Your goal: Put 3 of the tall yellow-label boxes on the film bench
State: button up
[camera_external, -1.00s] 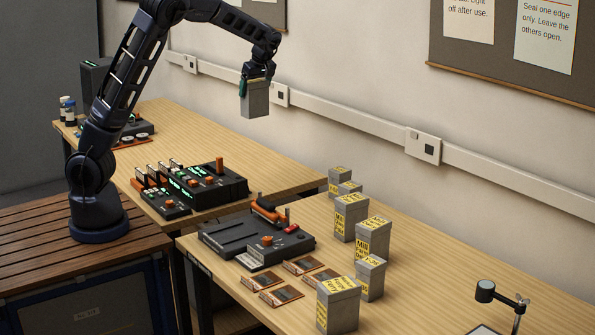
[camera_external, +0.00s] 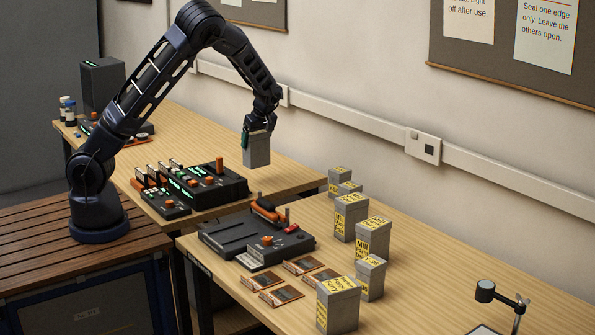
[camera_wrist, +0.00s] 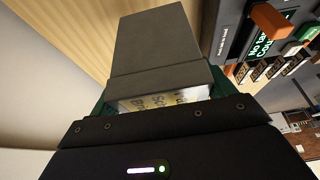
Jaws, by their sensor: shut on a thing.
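My gripper (camera_external: 257,132) is shut on a grey box (camera_external: 257,153) and holds it upright above the far wooden bench (camera_external: 290,172). In the wrist view the held box (camera_wrist: 165,45) fills the space beyond the jaws, and part of a yellow label with dark print shows near them. On the near bench (camera_external: 450,275) stand tall grey boxes with yellow labels: one at the front (camera_external: 338,308), one in the middle (camera_external: 373,240) and one behind it (camera_external: 350,220). Smaller yellow-label boxes stand beside them, one (camera_external: 370,280) between the front and middle ones.
A console with green displays (camera_external: 205,185) stands on the far bench, left of the held box. A dark device with orange parts (camera_external: 258,235) and several small cards (camera_external: 285,297) lie on the near bench. The wall with a rail (camera_external: 350,125) runs behind.

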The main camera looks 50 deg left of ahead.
aim_at(257, 156)
jog(key=shift+f, duration=2.95)
jog(key=shift+f, duration=0.55)
jog(key=o, duration=1.3)
jog(key=shift+c, duration=0.2)
